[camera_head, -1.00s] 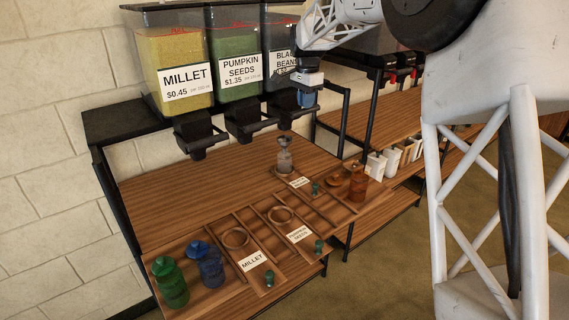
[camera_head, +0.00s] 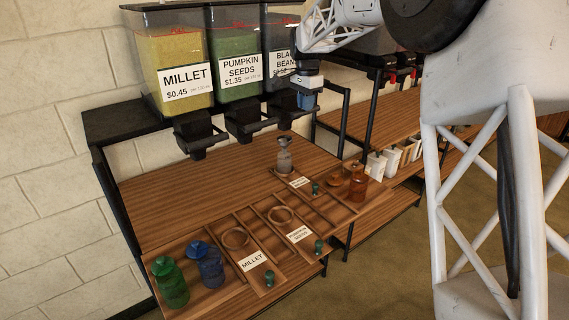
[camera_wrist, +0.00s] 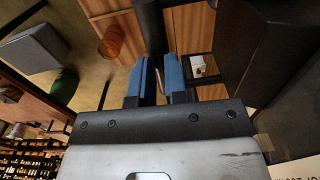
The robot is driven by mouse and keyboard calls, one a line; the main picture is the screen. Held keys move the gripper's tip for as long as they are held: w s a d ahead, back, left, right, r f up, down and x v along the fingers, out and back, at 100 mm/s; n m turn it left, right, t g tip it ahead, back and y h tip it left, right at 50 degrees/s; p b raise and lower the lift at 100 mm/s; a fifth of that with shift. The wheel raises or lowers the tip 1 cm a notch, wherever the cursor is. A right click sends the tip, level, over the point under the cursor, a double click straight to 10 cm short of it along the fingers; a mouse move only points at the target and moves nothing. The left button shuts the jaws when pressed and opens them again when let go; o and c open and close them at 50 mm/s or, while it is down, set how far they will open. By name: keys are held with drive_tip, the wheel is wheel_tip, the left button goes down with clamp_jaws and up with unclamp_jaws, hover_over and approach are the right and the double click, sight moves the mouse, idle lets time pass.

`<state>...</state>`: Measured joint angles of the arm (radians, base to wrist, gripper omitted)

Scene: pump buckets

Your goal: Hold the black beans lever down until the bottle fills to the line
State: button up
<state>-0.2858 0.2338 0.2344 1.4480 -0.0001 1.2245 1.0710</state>
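The black beans bin (camera_head: 281,40) is the rightmost of three bins, its label partly covered by my arm. Its black dispenser (camera_head: 284,106) hangs below it; the lever cannot be made out clearly. My gripper (camera_head: 307,101) is at the right side of this dispenser, pointing down. In the wrist view its blue fingers (camera_wrist: 162,65) stand a narrow gap apart, with a dark bar behind the gap; contact with the lever cannot be told. A clear grey bottle (camera_head: 284,160) stands upright below the dispenser. Its line and fill level are too small to tell.
Millet (camera_head: 175,75) and pumpkin seeds (camera_head: 236,58) bins are to the left. Wooden trays (camera_head: 262,222) line the table front, with green (camera_head: 170,283), blue (camera_head: 207,264) and orange (camera_head: 358,184) bottles. The table's back left (camera_head: 190,190) is clear.

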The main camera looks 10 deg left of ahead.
sight(305, 113)
drive_tip(key=shift+f, duration=1.85)
idle(1.3)
drive_tip(key=shift+r, duration=0.1)
idle(0.9)
drive_tip(key=shift+r, duration=0.2)
idle(0.3)
drive_tip(key=shift+r, duration=2.35)
drive_tip(key=shift+r, duration=0.1)
drive_tip(key=shift+r, duration=2.4)
drive_tip(key=shift+s+d, duration=0.1)
